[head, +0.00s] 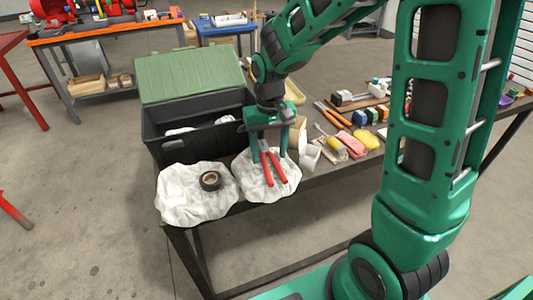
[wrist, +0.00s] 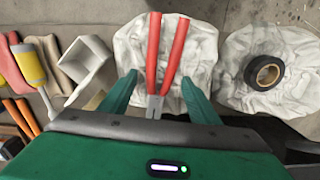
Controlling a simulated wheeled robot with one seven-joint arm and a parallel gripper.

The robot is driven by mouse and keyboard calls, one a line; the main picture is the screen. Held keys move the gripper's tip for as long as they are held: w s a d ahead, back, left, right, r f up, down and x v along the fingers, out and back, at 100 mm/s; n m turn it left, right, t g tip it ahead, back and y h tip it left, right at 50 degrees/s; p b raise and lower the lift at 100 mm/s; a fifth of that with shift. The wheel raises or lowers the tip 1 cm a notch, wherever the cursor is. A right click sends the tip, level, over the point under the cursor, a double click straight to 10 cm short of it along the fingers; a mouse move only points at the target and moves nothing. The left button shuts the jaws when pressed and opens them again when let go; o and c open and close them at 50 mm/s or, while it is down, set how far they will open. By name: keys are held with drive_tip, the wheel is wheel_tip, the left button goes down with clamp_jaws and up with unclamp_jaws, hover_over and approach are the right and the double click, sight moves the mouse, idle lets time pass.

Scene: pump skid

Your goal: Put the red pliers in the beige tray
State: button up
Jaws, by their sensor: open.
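The red pliers (head: 279,170) lie on a crumpled white cloth (head: 249,186) at the table's near edge. In the wrist view, the red handles (wrist: 153,48) point away from my gripper and the grey jaws (wrist: 155,106) lie toward it. My gripper (head: 268,156) is open above the pliers. In the wrist view its fingers (wrist: 160,80) stand on either side of the pliers, apart from them. What looks like the beige tray (head: 295,92) is farther back on the table, partly hidden by my arm.
A black crate (head: 205,142) with a raised green lid (head: 190,75) stands left of my gripper. A black tape roll (head: 210,181) rests on another white cloth. A white angular holder (head: 309,157), a yellow-handled brush (head: 334,142), a pink cloth (head: 351,145) and orange-handled tools (head: 333,114) crowd the right.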

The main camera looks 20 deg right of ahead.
sight(267, 160)
wheel_tip(267, 160, up, 10)
drive_tip(key=s+d+m, duration=0.3)
drive_tip(key=s+d, duration=1.2)
drive_tip(key=s, duration=0.2)
drive_tip(key=shift+m, duration=1)
drive_tip(key=s, duration=0.2)
drive_tip(key=s+d+f, duration=0.1)
drive_tip(key=s, duration=0.4)
drive_tip(key=shift+d+f, duration=0.15)
drive_tip(key=shift+d, duration=0.25)
drive_tip(key=shift+c, duration=0.3)
drive_tip(key=shift+s+f, duration=0.15)
drive_tip(key=shift+s, duration=0.25)
drive_tip(key=c, duration=0.8)
drive_tip(key=shift+c, duration=0.2)
